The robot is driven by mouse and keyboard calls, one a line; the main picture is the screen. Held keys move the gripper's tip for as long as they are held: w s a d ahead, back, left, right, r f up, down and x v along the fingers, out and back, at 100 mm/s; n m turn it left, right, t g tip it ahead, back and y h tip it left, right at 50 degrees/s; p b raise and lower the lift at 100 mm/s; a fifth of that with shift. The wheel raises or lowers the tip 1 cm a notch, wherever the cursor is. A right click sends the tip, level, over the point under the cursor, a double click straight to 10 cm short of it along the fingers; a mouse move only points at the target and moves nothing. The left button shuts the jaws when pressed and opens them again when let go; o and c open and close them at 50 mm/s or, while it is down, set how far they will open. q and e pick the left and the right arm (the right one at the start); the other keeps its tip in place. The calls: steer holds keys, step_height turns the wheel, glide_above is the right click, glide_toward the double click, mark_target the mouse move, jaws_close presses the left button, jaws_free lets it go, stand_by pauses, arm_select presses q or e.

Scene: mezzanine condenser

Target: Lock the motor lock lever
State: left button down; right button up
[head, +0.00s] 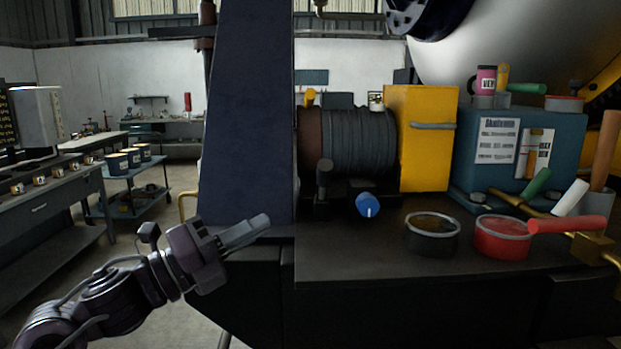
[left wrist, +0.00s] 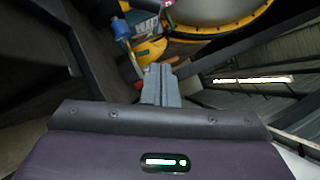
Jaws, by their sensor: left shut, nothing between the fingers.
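The ribbed dark motor (head: 358,140) stands on the dark bench beside a yellow housing (head: 425,140). A short black upright handle (head: 323,178) stands in front of the motor's left end. A blue knob with a white mark (head: 367,204) sits to its right. No label shows which of these is the motor lock lever. My left gripper (head: 257,228) is shut and empty, left of the bench and apart from both. Its closed fingers also show in the left wrist view (left wrist: 160,84). My right gripper is not in view.
A dark blue column (head: 248,110) rises behind my left gripper. On the bench are a black round pan (head: 432,236), a red pan (head: 501,238) with a red handle, and a teal box (head: 520,150) with papers. A side table (head: 50,195) stands at left. Floor between is open.

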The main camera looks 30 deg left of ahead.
arm_select(q)
steer(key=p, duration=0.6)
glide_toward(323, 181)
steer(key=w+d+r, duration=0.3)
steer(key=d+r, duration=0.1)
steer(key=d, duration=0.1)
steer(key=shift+w+a+p, duration=0.1)
steer(key=shift+w+p, duration=0.25)
steer(key=shift+w, duration=0.05)
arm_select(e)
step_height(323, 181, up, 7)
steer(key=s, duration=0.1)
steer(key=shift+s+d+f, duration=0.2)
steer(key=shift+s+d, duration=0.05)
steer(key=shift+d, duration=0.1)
